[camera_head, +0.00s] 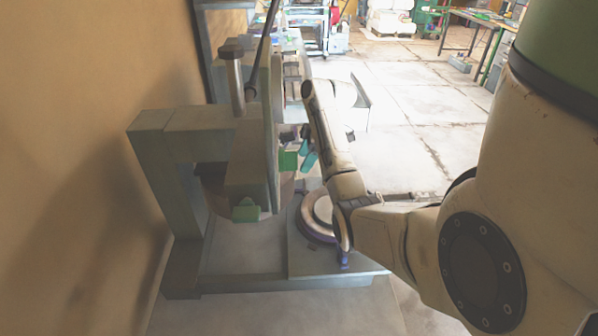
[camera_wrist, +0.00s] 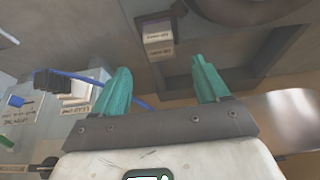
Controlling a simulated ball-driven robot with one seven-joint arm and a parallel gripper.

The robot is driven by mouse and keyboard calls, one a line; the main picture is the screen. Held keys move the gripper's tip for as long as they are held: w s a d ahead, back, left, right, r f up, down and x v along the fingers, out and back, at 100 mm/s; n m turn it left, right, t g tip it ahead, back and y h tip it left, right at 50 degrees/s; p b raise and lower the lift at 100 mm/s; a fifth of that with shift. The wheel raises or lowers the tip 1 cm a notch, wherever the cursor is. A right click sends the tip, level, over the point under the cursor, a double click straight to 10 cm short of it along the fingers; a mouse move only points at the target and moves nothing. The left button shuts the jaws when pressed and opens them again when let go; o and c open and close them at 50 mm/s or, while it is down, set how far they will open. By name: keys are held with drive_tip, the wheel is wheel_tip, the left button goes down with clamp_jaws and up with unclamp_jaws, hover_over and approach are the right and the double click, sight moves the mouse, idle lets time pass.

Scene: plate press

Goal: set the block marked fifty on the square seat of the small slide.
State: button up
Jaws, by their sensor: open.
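My gripper (camera_wrist: 160,86) shows in the wrist view with its two teal fingers wide apart and nothing between them. In the head view the gripper (camera_head: 307,157) is beside the press, partly hidden by my arm. A small pale brown block (camera_wrist: 158,38) with dark markings on two faces sits on a grey surface just beyond the fingertips in the wrist view. Its markings are too small to read, so I cannot tell whether it is the block marked fifty. I cannot make out the small slide's square seat with certainty in either view.
A grey press frame (camera_head: 160,150) with a lever stands by the left wall. White labelled pieces (camera_wrist: 78,88) and a blue rod lie at left in the wrist view. Open floor (camera_head: 410,110) lies beyond.

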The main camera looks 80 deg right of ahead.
drive_tip(key=p+v, duration=0.2)
drive_tip(key=v, duration=0.2)
drive_tip(key=shift+f, duration=0.1)
idle(0.6)
